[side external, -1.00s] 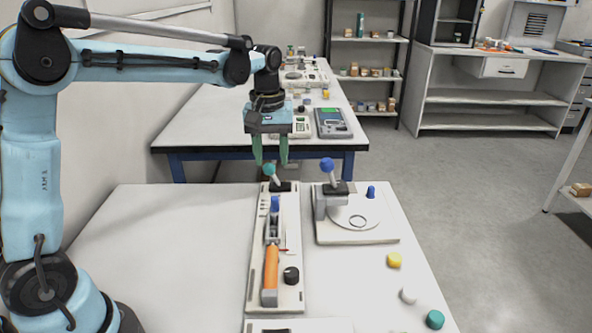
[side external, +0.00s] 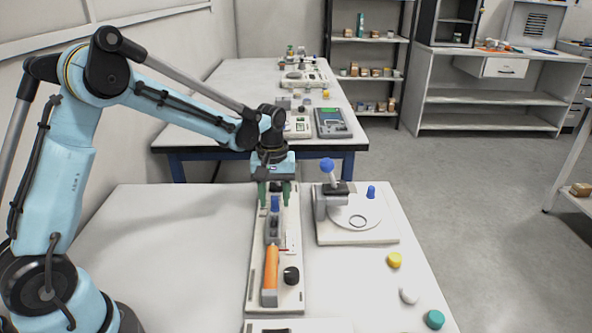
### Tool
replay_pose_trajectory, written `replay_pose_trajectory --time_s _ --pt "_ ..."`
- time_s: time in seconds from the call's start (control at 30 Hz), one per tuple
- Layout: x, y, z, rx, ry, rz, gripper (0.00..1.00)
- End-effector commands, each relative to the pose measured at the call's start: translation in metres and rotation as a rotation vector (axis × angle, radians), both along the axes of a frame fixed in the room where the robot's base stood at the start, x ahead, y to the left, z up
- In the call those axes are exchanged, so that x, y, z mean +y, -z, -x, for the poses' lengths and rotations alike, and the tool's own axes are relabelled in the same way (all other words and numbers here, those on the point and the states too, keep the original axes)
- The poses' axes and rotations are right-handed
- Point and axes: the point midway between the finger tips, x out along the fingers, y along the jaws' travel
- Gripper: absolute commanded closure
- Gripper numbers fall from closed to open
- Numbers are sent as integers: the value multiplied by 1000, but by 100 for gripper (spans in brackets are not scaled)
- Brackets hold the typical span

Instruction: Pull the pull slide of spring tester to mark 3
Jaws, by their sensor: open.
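A narrow white board device (side external: 290,260), which I take to be the spring tester, lies lengthwise on the near table. It carries an orange cylinder (side external: 271,268), a black knob (side external: 291,275), a blue knob (side external: 275,203) and a grey channel part with a small red pointer (side external: 286,249). Which part is the pull slide, and its mark numbers, are too small to tell. My gripper (side external: 274,200) points down over the far end of the board, its two green fingers apart. A black block shows between them.
Right of the board stands a white device (side external: 360,235) with a round plate and a blue ball lever (side external: 328,166). Yellow (side external: 394,260), white (side external: 409,295) and teal (side external: 435,319) pieces lie near the table's right edge. The table left of the board is clear.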

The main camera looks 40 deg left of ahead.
Motion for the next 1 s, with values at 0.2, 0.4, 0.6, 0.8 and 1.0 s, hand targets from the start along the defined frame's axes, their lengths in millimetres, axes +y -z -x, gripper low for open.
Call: replay_pose_trajectory --time_s 0.2,0.4,0.6,0.8,1.0 --pt "0 8 0 0 0 0 54" --pt "0 8 0 0 0 0 54" --pt "0 8 0 0 0 0 83" --pt "0 8 0 0 0 0 100" --pt "1 8 0 0 0 0 100"
